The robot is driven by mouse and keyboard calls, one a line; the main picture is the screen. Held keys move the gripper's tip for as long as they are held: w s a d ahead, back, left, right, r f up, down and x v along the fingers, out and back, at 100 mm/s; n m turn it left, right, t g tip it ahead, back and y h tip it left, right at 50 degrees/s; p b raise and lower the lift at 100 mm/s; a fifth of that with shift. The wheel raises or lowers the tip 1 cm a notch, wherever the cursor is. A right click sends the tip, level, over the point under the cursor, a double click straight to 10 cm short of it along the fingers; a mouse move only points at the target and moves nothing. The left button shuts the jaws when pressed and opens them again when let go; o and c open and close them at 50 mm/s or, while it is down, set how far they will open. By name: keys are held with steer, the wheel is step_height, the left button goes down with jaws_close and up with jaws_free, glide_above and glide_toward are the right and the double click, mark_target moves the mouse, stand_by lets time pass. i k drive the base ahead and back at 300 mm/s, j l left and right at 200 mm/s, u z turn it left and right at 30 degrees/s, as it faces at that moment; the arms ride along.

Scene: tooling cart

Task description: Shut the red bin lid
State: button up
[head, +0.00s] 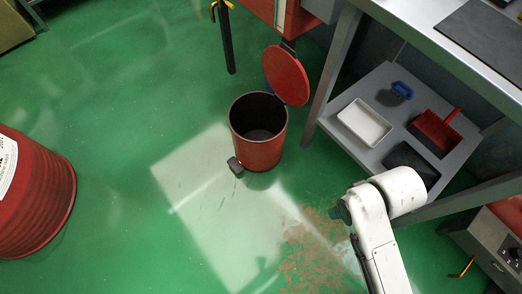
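The red bin (257,152) stands on the green floor near the middle of the head view, with a dark pedal (235,167) at its lower front left. Its round red lid (288,75) is open, tilted up at the bin's right rear side, and the dark inside shows. My white arm comes in from the bottom right. Its visible end is to the right of and below the bin, apart from it. I cannot make out the gripper's fingers in this view.
A metal workbench (450,30) with a lower shelf (361,92) stands to the right of the bin, its leg close by. The shelf holds a white tray (364,122) and a red dustpan (436,131). A red drum (35,200) stands at left.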

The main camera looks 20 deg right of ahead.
mark_target(285, 73)
steer(key=i+j+z, duration=0.6)
steer(key=i+j, duration=0.15)
steer(key=k+j, duration=0.05)
steer(key=j, duration=0.05)
